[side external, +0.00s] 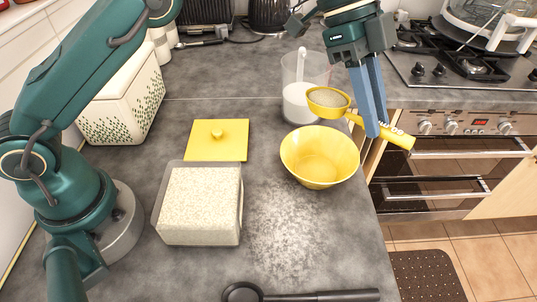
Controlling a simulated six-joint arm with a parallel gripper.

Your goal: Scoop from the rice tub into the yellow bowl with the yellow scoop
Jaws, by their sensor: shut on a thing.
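The yellow scoop (328,99) is in my gripper (374,128), whose blue fingers are shut on its handle. The scoop's cup is roughly level and holds pale grains. It is above the far rim of the yellow bowl (320,158) in this view. The bowl stands upright on the counter, and its visible inside is plain yellow with no grains that I can make out. The rice tub (198,240) is a clear square tub full of white rice, left of the bowl. The yellow lid (217,140) with a knob lies flat behind the tub.
A clear jug (302,90) with white contents and a white-handled utensil stands close behind the bowl. White grains or powder (287,225) are scattered on the counter in front. A black utensil (300,295) lies at the front edge. A gas hob (465,65) is at the back right.

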